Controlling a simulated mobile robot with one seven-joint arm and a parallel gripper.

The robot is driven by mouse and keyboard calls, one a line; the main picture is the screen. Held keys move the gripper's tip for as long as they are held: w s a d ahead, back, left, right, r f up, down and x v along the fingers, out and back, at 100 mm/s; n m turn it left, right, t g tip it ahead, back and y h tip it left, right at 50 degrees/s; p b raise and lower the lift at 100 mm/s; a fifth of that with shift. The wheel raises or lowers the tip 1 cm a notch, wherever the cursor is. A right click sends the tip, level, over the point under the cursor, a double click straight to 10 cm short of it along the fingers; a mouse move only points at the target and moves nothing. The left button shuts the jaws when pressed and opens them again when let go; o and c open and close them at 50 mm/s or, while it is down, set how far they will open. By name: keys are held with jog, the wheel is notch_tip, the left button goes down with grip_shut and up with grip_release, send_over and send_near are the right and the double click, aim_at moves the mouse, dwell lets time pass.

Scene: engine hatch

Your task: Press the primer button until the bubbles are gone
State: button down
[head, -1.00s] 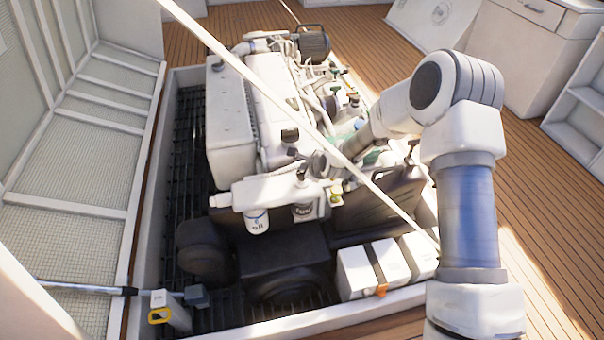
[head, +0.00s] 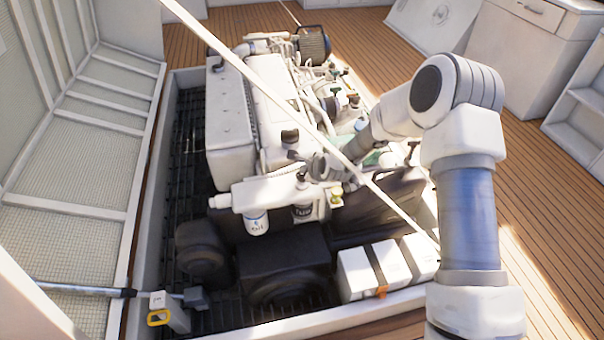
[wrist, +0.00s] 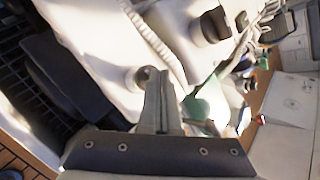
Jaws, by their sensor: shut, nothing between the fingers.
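My gripper (head: 318,168) is shut and empty, reaching down over the filter end of the white engine (head: 232,115). In the wrist view my closed fingers (wrist: 157,88) point at a small round grey knob (wrist: 147,75) on a white housing, which looks like the primer button. The fingertips overlap the knob in this view; I cannot tell whether they touch it or whether it is pressed in. In the head view a small yellowish bowl (head: 336,197) hangs beside the filters below my gripper. Bubbles are too small to make out.
Two filters, one white (head: 256,221) and one dark (head: 302,212), hang below the housing. A thin white strut (head: 255,80) crosses in front of the engine. White battery boxes (head: 372,268) stand at the hatch's near edge. Open wooden deck (head: 545,180) lies to the right.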

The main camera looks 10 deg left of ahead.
jog(key=shift+f+b, duration=0.35)
jog(key=shift+f, duration=0.3)
jog(key=shift+r, duration=0.1)
dwell(0.4)
jog(key=shift+r+p, duration=0.8)
jog(key=shift+r, duration=0.45)
jog(key=shift+r+p, duration=1.5)
jog(key=shift+r, duration=1.05)
